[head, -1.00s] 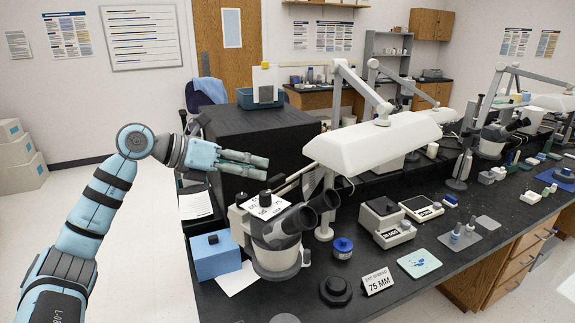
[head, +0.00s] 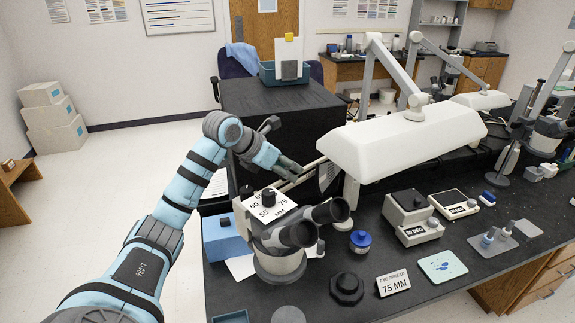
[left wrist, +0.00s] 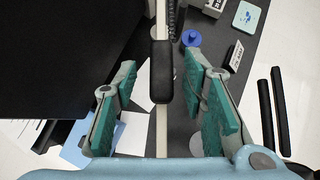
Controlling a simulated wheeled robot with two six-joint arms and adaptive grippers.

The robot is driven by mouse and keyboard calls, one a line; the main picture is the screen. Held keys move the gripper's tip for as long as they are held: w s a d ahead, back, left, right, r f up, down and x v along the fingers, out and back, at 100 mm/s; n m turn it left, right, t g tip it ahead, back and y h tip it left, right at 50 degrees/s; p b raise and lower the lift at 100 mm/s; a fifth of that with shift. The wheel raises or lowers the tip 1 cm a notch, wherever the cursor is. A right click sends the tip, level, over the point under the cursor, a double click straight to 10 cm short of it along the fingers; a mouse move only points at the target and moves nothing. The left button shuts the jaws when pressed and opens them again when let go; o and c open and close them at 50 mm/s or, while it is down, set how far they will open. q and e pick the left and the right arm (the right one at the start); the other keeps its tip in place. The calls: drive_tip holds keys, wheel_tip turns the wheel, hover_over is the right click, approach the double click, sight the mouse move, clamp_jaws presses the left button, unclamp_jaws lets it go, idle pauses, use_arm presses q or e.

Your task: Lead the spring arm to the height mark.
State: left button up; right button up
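A thin beige bar, which looks like the spring arm (head: 310,166), runs behind the microscope (head: 290,235) beside a black cabinet. In the left wrist view the bar (left wrist: 161,140) carries a black grip (left wrist: 161,72), in line with the gap between my fingers. My left gripper (head: 294,168) is close to the bar in the head view. The left wrist view shows its green-padded fingers (left wrist: 163,100) wide apart, with no visible contact on bar or grip. My right gripper is not in view.
The black cabinet (head: 270,98) stands just behind my left gripper. A white lamp hood (head: 400,140) hangs to the right. A blue box (head: 226,238), a blue-capped jar (head: 361,241) and a "75 MM" sign (head: 393,283) sit on the black bench.

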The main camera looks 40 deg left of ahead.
sight(285, 186)
use_arm(q)
drive_tip(key=shift+w+d+f, duration=0.1)
drive_tip(key=shift+w+f, duration=0.3)
drive_tip(key=shift+f, duration=0.05)
drive_tip(key=shift+s+r, duration=0.15)
drive_tip(key=shift+s, duration=0.3)
drive_tip(key=shift+c, duration=0.8)
clamp_jaws()
wheel_tip(285, 186, down, 6)
drive_tip(key=t+b, duration=0.2)
drive_tip(key=b, duration=0.7)
drive_tip(key=shift+r+h+b, duration=0.2)
drive_tip(key=shift+h+b, duration=0.1)
drive_tip(key=shift+b, duration=0.1)
drive_tip(key=shift+r, duration=0.25)
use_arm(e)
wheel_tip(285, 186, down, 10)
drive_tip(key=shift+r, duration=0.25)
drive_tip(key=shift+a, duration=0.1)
